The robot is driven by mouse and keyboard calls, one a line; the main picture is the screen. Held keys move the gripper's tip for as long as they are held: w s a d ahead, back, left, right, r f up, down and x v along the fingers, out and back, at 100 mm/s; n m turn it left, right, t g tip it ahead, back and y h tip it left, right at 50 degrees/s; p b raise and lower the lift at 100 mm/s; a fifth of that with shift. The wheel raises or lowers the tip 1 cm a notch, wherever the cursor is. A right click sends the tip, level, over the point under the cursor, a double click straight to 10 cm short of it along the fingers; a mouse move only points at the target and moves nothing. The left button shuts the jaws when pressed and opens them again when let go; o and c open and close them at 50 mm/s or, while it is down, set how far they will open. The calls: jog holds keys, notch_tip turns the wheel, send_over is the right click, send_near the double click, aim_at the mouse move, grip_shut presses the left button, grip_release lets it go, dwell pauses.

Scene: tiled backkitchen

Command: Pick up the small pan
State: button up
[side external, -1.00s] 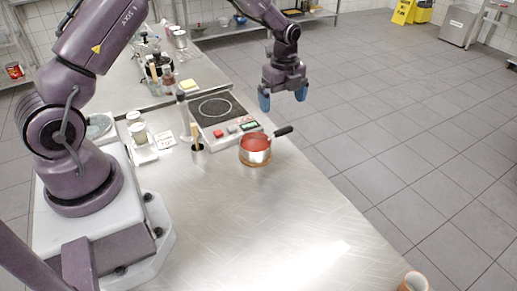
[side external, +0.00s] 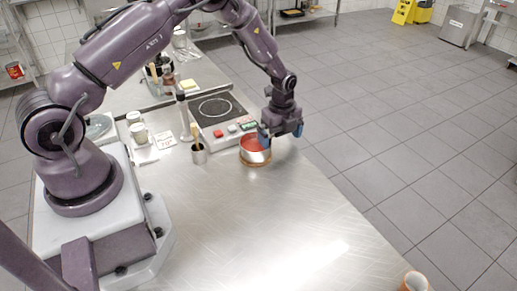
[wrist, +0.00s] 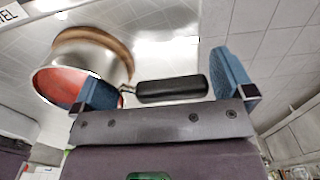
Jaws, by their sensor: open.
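The small pan (side external: 253,155) is steel with red inside and stands upright on the steel counter, just in front of the induction hob. Its base looks copper-brown, or rests on a brown mat; I cannot tell which. My gripper (side external: 281,136), with blue fingers, is open at the pan's right rim, over the handle side, and hides the handle there. In the wrist view the pan (wrist: 88,58) is at upper left, beside the left finger. Its black handle (wrist: 172,89) shows between the open fingers, running lengthwise from one toward the other. Whether a finger touches the pan is unclear.
The induction hob (side external: 214,108) lies behind the pan.

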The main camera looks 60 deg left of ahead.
jog(key=c, duration=0.6)
jog(key=shift+c, duration=0.3)
jog(key=shift+r, duration=0.15)
